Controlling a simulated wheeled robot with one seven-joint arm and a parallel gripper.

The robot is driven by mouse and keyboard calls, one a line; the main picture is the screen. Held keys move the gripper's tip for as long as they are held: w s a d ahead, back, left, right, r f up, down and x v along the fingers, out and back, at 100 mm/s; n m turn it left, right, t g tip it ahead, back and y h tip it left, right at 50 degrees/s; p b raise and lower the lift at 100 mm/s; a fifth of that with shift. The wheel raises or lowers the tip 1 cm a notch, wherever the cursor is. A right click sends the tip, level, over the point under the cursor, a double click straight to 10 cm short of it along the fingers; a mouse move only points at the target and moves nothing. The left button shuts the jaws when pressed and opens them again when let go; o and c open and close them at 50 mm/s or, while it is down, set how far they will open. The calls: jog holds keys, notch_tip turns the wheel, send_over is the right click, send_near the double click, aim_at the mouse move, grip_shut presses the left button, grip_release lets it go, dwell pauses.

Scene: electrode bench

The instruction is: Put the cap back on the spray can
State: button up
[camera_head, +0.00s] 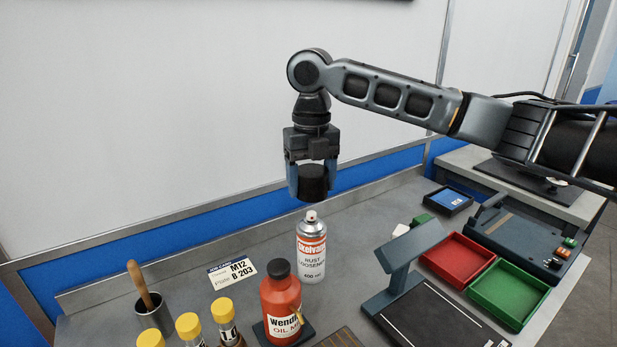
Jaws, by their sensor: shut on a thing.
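The spray can (311,256), white with a red band and a "Rust Loosener" label, stands upright on the bench with its nozzle bare. My gripper (312,182) points down and is shut on the black cap (313,184). The cap is held above the can's nozzle, apart from it, with a small gap showing between them. It looks roughly in line with the can, but I cannot tell the exact depth alignment from this one view.
A red oil bottle (281,305) stands in front of the can, with several yellow-capped bottles (189,328) and a cup (150,318) to the left. A grey stand (409,262), a red tray (427,267) and a green tray (541,293) lie right. A label card (233,271) lies behind.

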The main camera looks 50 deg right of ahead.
aim_at(312, 212)
jog(key=shift+f+b, duration=1.5)
jog(key=shift+f, duration=1.4)
jog(key=shift+f+p, duration=0.15)
jog(key=shift+p, duration=0.15)
dwell(0.7)
jog(key=o, duration=1.2)
jog(key=shift+c, duration=0.2)
